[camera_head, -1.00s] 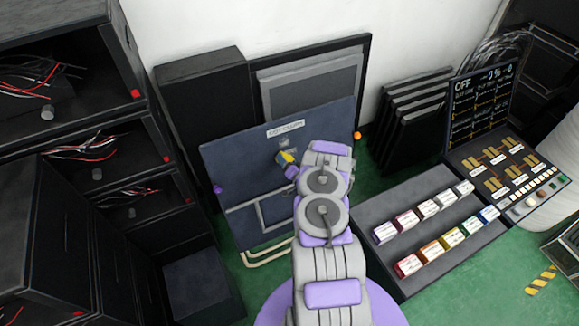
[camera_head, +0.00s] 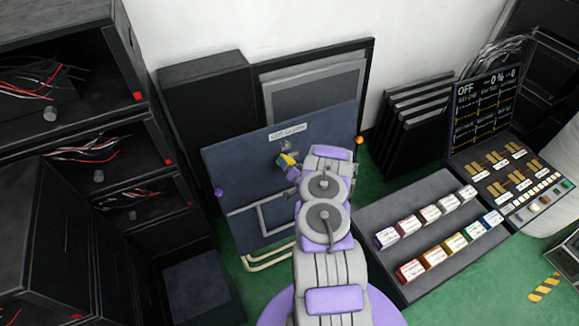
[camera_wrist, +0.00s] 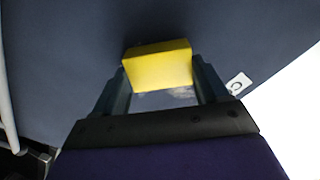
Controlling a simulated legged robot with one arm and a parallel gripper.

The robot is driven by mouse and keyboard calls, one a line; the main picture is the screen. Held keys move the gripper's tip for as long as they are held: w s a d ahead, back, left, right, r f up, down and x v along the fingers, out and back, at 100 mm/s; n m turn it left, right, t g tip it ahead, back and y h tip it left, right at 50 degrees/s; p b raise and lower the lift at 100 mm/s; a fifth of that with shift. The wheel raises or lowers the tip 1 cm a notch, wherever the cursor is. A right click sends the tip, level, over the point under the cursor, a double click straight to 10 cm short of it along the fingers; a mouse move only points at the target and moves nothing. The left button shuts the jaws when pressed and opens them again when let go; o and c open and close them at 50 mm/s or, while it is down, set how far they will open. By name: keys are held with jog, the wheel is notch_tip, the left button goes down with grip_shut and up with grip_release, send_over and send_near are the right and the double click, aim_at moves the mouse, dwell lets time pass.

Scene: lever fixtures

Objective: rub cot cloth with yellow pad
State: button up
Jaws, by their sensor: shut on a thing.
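The cot cloth (camera_head: 240,180) is a dark blue upright panel, leaning slightly, with a white label (camera_head: 287,132) near its top edge. It fills most of the wrist view (camera_wrist: 60,50), with a corner of the label at right. My gripper (camera_head: 292,168) is in front of the cloth, below the label. In the wrist view its fingers (camera_wrist: 158,78) are shut on the yellow pad (camera_wrist: 157,62). The pad also shows small in the head view (camera_head: 287,160). It is at or very near the cloth; I cannot tell whether they touch. A pale mark shows beside the pad.
Black shelves with wires (camera_head: 85,150) stand at left. Framed panels (camera_head: 315,90) lean behind the cloth. At right are a rack of coloured blocks (camera_head: 435,232) and a control console (camera_head: 505,180).

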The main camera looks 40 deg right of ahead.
jog(key=shift+w+d+f+b, duration=0.1)
jog(key=shift+w+b, duration=0.25)
jog(key=shift+w, duration=0.15)
